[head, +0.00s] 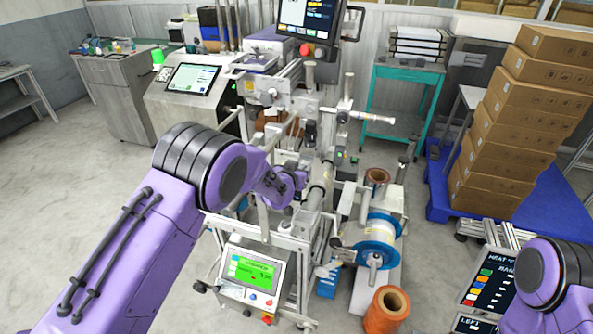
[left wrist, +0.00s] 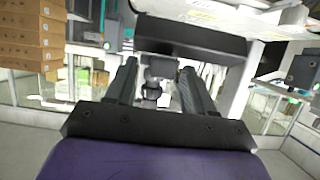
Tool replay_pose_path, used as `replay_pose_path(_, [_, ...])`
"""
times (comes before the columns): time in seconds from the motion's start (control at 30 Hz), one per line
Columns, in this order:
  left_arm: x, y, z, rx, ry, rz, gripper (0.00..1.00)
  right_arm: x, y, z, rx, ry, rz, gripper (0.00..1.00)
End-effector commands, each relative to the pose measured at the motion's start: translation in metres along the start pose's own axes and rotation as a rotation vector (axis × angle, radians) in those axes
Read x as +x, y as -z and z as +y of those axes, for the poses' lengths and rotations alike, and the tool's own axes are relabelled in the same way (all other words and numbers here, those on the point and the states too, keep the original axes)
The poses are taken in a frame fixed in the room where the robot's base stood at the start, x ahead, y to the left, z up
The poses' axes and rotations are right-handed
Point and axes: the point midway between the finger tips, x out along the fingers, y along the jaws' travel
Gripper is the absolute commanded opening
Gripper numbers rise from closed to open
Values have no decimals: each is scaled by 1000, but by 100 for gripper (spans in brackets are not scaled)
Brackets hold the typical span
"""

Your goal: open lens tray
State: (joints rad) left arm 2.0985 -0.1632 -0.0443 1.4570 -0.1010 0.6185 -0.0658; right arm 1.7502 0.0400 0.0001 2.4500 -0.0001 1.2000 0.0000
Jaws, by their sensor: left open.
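I cannot pick out the lens tray for certain in either view. My purple left arm reaches in the head view to the grey film machine (head: 318,190), with its wrist beside the machine's rollers and frame. In the left wrist view my left gripper (left wrist: 157,80) is open, with its two dark fingers apart. A dark grey bar-like part (left wrist: 190,40) crosses in front of the fingers; I cannot tell whether they touch it. Nothing is seen held. My right arm shows at the lower right of the head view, but its gripper is out of the picture.
A control screen (head: 253,272) sits low on the machine. A blue-and-white reel (head: 378,254) and a copper roll (head: 388,308) stand to its right. Stacked cartons (head: 520,120) rest on a blue pallet (head: 478,208). A teal cart (head: 405,95) stands behind. Floor at left is clear.

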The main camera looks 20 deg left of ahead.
Motion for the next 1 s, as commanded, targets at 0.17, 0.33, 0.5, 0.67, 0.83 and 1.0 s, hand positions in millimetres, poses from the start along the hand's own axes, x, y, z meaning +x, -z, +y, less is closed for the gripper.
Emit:
replay_pose_path(0.17, [-5, 13, -2, -2, 1, 4, 53, 5, -2, 0, 0, 0, 0, 43])
replay_pose_path(0.33, [-35, 39, 3, 0, 1, 4, 53, 17, -7, -2, 0, 0, 0, 43])
replay_pose_path(0.5, [-77, 63, 12, 0, 2, 6, 53, 28, -12, -2, 0, 0, 0, 43])
replay_pose_path(0.67, [-121, 64, 25, 1, 1, 3, 53, 41, -17, -4, 0, 0, 0, 43])
replay_pose_path(0.83, [-157, 67, 34, 0, 3, 3, 53, 47, -20, -4, 0, 0, 0, 43])
replay_pose_path(1.0, [-173, 68, 39, -2, 2, 1, 53, 49, -20, -4, 0, 0, 0, 43])
